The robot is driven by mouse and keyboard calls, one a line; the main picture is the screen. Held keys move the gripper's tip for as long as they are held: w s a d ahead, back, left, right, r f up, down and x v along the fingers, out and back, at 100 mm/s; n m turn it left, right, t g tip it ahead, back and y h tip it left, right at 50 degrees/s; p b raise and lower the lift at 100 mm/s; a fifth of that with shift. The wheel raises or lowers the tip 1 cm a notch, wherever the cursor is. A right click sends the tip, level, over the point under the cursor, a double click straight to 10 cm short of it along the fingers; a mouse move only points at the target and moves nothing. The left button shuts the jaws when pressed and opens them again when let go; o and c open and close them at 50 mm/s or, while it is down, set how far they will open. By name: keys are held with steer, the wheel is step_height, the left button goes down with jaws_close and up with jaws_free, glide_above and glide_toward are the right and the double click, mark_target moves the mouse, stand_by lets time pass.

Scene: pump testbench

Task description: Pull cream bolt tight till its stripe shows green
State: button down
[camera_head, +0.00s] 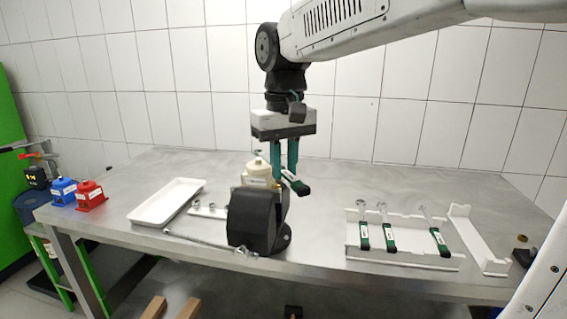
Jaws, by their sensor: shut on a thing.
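My gripper (285,174) points straight down with its two teal fingers close together over the middle of the table. It is shut on a tool with a dark green handle (297,185), like the tools in the white rack. The handle tilts down to the right. A cream rounded part (259,167) stands just left of the fingers, above a dark drum-shaped housing (252,220). I cannot make out the cream bolt or its stripe. The tool's head is hidden, and I cannot tell whether it touches anything.
A white rack (408,256) holds several green-handled tools at the right, beside a narrow white holder (478,240). A white tray (167,202) lies at the left. A long metal bar (205,243) lies near the front edge. Blue (63,191) and red (90,195) blocks stand far left.

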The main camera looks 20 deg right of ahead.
steer(key=shift+f, duration=1.1)
steer(key=c, duration=1.9)
jaws_free()
jaws_close()
steer(key=shift+a, duration=0.1)
steer(key=shift+a+m, duration=0.5)
steer(key=shift+a, duration=0.1)
steer(key=shift+w+a+m, duration=0.1)
steer(key=shift+a+m, duration=0.4)
